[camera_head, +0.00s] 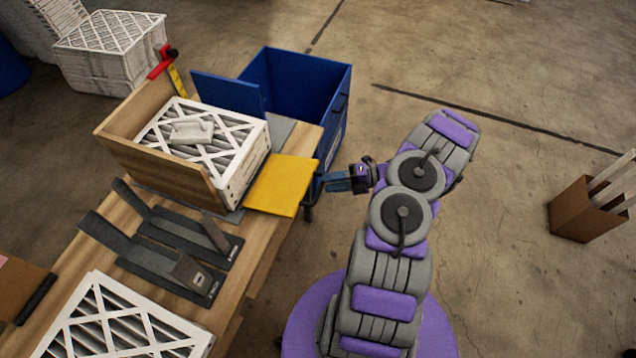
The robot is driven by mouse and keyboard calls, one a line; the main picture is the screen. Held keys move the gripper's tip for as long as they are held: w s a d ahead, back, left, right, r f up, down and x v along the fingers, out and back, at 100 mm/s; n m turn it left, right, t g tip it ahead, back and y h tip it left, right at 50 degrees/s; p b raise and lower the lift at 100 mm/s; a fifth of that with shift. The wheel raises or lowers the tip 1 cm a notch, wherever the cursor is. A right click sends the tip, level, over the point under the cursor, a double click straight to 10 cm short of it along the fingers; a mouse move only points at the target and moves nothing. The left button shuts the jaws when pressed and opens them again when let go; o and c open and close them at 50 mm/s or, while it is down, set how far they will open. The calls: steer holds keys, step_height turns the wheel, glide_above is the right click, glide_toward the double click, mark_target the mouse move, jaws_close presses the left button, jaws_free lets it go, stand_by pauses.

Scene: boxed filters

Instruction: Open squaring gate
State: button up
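A wooden squaring fixture (160,172) stands on the workbench and holds a stack of white-framed filters (237,172) with a pale handled block (192,131) on top. A flat yellow panel (281,186), which looks like the gate, sits at the fixture's right front corner, angled outward from the filters. My gripper (324,183) is just right of the yellow panel, close to its right edge. I cannot tell whether it touches the panel. Its fingertips are small and partly hidden, so its opening is unclear.
A blue bin (335,105) stands behind the yellow panel, with a blue panel (225,93) to its left. Black brackets (170,262) and another filter (118,325) lie on the near bench. A cardboard box (575,210) stands at right. The floor between is clear.

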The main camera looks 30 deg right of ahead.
steer(key=v, duration=1.1)
steer(key=shift+d+p, duration=0.25)
steer(key=shift+p, duration=0.2)
